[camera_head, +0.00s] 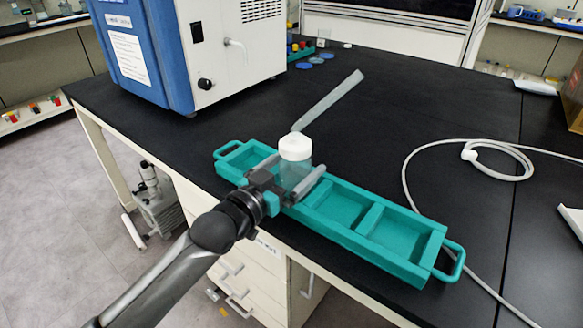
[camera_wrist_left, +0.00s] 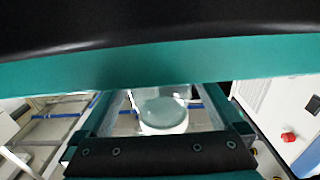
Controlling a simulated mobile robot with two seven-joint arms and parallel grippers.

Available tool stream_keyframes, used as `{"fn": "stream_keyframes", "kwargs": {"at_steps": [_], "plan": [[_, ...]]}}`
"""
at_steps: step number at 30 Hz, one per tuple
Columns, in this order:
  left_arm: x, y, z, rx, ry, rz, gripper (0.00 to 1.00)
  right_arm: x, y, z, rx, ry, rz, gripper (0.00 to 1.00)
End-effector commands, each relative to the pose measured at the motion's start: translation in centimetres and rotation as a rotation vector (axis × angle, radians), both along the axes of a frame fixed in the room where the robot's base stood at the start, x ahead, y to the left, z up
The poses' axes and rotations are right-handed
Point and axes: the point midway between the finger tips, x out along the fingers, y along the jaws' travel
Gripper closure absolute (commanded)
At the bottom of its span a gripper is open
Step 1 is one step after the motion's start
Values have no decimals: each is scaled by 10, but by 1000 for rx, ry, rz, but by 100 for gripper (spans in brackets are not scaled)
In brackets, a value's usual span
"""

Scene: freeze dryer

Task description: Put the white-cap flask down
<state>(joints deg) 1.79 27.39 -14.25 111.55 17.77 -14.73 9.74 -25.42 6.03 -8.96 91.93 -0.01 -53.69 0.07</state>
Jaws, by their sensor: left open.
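The white-cap flask (camera_head: 295,150) is upright, with a clear body below its white cap. It is over or in the left-middle part of the teal tray (camera_head: 345,238); its base is hidden in the head view, so I cannot tell if it rests on the tray floor. My left gripper (camera_head: 297,172) is open, with one finger on each side of the flask body. In the left wrist view the flask (camera_wrist_left: 165,112) shows as a pale round shape between the fingers. My right gripper is not in view.
The tray lies along the front edge of the black bench (camera_head: 350,120). Its compartments right of the flask are empty. A grey translucent strip (camera_head: 328,102) lies behind the flask. A blue and white machine (camera_head: 205,45) stands at back left. A white cable (camera_head: 410,160) curls at right.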

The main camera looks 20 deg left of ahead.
Motion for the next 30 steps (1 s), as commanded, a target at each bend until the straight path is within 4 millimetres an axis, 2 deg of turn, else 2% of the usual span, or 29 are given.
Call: {"fn": "stream_keyframes", "kwargs": {"at_steps": [5,21,30], "plan": [[-8,3,2,0,2,0,0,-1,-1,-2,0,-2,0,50],[-79,29,2,0,4,1,0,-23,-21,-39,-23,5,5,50],[-107,39,3,-1,0,1,0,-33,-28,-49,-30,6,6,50]]}}
